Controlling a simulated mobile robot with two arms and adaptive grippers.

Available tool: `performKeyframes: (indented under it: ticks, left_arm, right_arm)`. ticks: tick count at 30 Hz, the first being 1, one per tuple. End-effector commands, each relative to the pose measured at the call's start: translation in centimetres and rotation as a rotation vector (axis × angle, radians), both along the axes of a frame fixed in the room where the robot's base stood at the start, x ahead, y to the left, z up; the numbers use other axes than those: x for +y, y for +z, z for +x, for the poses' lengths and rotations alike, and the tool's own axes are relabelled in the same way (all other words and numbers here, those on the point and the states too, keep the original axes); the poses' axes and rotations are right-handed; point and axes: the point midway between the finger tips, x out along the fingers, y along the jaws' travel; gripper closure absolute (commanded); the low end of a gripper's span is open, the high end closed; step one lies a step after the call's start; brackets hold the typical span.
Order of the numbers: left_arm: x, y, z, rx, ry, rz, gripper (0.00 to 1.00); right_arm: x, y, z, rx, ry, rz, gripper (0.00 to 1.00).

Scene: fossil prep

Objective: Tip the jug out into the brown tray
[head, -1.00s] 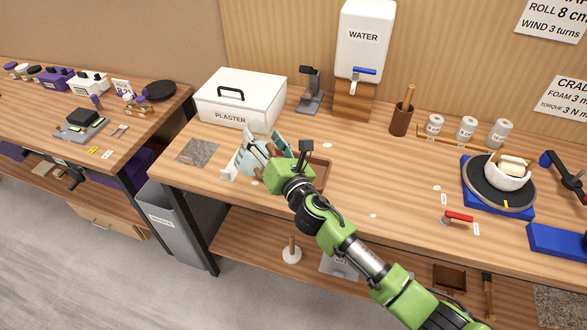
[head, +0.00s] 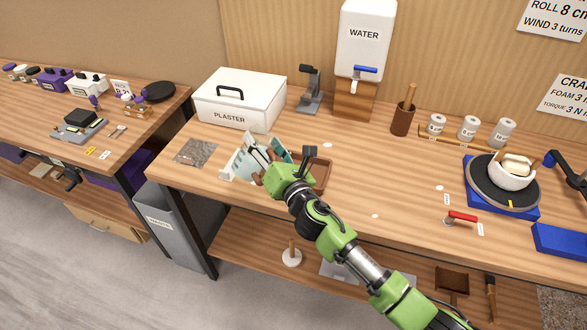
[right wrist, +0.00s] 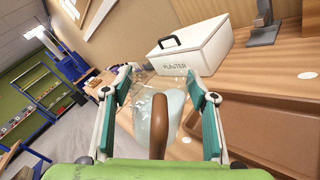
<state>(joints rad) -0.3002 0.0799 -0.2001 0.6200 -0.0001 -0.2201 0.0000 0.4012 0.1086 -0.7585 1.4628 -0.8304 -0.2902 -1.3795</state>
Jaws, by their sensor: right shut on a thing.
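My right gripper (head: 268,152) is shut on the jug (right wrist: 168,103), a pale see-through vessel with a brown handle (right wrist: 159,128). In the right wrist view the jug sits between the two teal-padded fingers, with its handle towards my palm. In the head view my gripper hides much of the jug. The brown tray (head: 322,178) lies on the bench just right of the gripper, partly hidden by it. The tray also shows at the right of the right wrist view (right wrist: 262,98). Whether anything is in the jug is unclear. My left gripper is not in view.
The white PLASTER box (head: 240,98) stands behind the jug, and a grey mat (head: 195,152) lies to its left. The WATER dispenser (head: 362,45) stands at the back. The bench between is mostly clear.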

Motion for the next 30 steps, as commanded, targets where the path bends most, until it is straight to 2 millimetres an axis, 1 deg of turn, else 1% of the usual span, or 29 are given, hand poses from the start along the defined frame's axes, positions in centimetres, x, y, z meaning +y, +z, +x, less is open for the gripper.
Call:
performKeyframes:
  ticks: [1,6,20,30]
  left_arm:
    - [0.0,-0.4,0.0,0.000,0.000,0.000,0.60]
    - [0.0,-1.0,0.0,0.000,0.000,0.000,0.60]
    - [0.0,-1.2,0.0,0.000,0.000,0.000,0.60]
    - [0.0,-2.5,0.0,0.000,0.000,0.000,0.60]
  right_arm:
    - [0.0,-0.4,0.0,0.003,0.000,0.009,0.85]
    - [0.0,-1.0,0.0,0.014,0.000,0.031,0.85]
    - [0.0,-1.1,0.0,0.020,0.000,0.043,0.85]
    - [-0.1,-2.4,0.1,0.054,0.001,0.110,0.85]
